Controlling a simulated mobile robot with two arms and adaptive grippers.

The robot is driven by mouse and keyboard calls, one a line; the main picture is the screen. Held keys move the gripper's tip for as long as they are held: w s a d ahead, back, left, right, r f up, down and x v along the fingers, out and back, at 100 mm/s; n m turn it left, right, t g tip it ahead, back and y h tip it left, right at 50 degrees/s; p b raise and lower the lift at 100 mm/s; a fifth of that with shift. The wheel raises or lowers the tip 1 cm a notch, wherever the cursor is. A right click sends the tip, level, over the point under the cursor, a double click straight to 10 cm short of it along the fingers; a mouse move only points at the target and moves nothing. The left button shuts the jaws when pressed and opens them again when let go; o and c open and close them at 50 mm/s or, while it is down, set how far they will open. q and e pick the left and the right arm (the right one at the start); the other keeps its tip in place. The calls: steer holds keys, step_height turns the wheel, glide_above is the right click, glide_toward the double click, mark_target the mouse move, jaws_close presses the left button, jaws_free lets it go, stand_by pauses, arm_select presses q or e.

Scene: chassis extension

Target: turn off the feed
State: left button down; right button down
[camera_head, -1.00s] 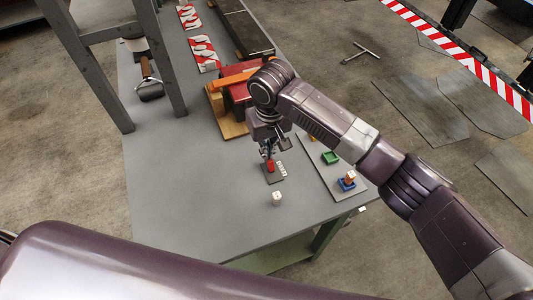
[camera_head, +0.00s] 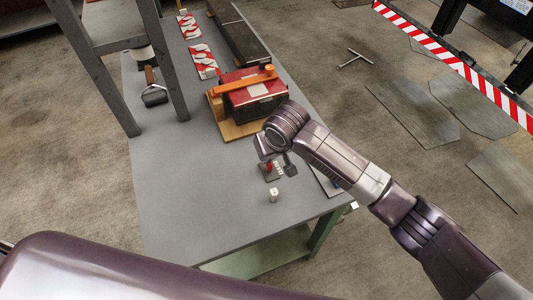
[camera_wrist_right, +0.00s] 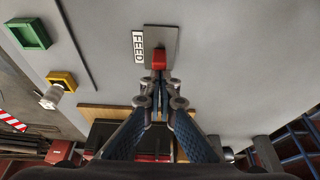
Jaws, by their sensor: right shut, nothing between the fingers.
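The feed switch is a dark grey plate (camera_wrist_right: 163,40) with a white FEED label (camera_wrist_right: 138,47) and a red lever (camera_wrist_right: 159,59). In the head view the switch (camera_head: 269,174) lies on the grey table, partly covered by my right arm. My right gripper (camera_wrist_right: 160,78) is shut and empty, its fingertips right at the near side of the red lever in the wrist view. I cannot tell whether they touch it. In the head view its fingers are mostly hidden behind the wrist. My left gripper is out of view.
A red and black box with an orange bar (camera_head: 243,83) sits on a wooden base behind. Green (camera_wrist_right: 28,33) and yellow (camera_wrist_right: 60,80) sockets lie to one side.

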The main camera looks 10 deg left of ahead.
steer(key=shift+s+d+t+y, duration=0.25)
steer(key=shift+s+t+y, duration=0.05)
steer(key=shift+t, duration=0.2)
steer(key=shift+w+r, duration=0.1)
steer(key=shift+w+a, duration=0.2)
steer(key=shift+r+p, duration=0.1)
steer(key=shift+p, duration=0.2)
steer(key=shift+s+d+r+p, duration=0.1)
steer(key=shift+s+r+p, duration=0.05)
steer(key=shift+r+p, duration=0.6)
steer(key=shift+f, duration=0.15)
